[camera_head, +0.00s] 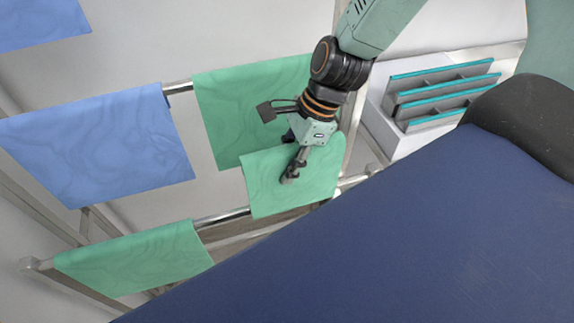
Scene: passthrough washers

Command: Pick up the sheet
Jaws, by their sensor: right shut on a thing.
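Several green and blue sheets hang over the bars of a metal rack. My right gripper (288,172) comes down from the top and is shut on the lower middle green sheet (312,190), at its upper part. That sheet hangs at the rack's lower bar, and its front face is visible. Another green sheet (225,115) hangs behind and above it, partly hidden by my right arm. A third green sheet (135,258) hangs at the lower left. My left gripper is not in view.
A blue sheet (100,145) hangs on the left, and part of another (38,22) shows at the top left. The rack's metal bar (222,215) runs between the lower sheets. A grey holder with teal edges (440,95) stands at the upper right.

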